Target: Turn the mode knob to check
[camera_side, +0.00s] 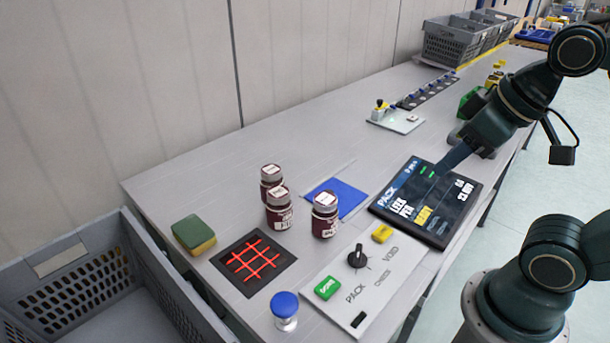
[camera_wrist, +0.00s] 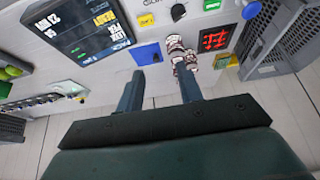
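The mode knob (camera_side: 358,257) is a black knob on a light panel (camera_side: 318,269). The panel is marked PACK, CHECK and VOID. I cannot tell for sure which mark the knob points at. In the wrist view the knob (camera_wrist: 178,12) is at the top edge. A green button (camera_side: 327,288) and a yellow button (camera_side: 381,233) flank it. My gripper (camera_side: 447,163) is above the tilted display (camera_side: 440,203), behind and right of the knob and apart from it. In the wrist view my gripper (camera_wrist: 160,70) has its two fingers spread, with nothing between them.
Several dark red jars (camera_side: 279,210) stand left of the knob panel, near a blue square (camera_side: 337,198). A grey crate (camera_side: 92,275) is at the left.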

